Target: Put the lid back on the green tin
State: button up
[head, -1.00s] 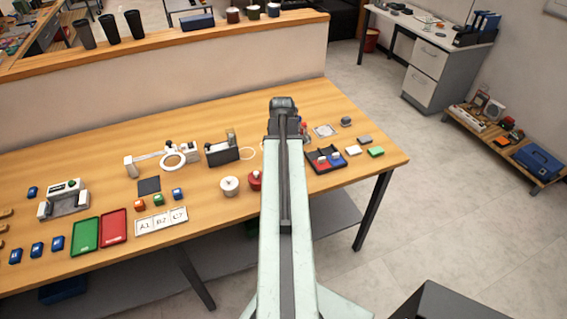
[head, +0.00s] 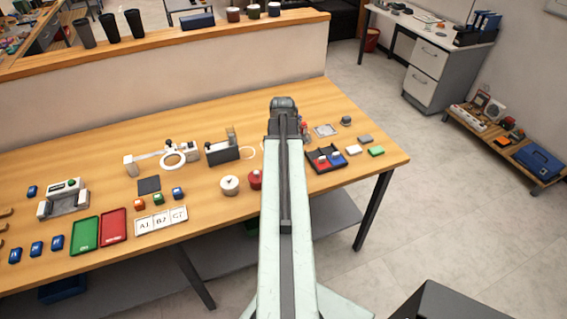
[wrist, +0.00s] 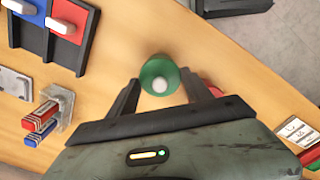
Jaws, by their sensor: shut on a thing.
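A round green lid with a pale knob (wrist: 160,76) is between the fingertips of my gripper (wrist: 161,84) in the wrist view. The gripper is shut on it. The lid hides whatever is directly below, so I cannot tell whether the green tin is under it or whether the two touch. In the head view my arm covers the gripper, the lid and any green tin.
A red tin (head: 255,180) and a white tin (head: 230,185) stand left of my arm. The red one partly shows behind the right finger (wrist: 215,92). A dark tray (head: 325,168) with red and blue compartments lies right of the arm.

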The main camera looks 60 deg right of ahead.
jog(key=o, duration=1.4)
jog(key=o, duration=0.4)
jog(key=shift+c, duration=0.2)
notch_tip(320, 180, up, 7)
jog(key=p, duration=0.7)
jog(key=shift+w+r, duration=0.1)
grip_shut()
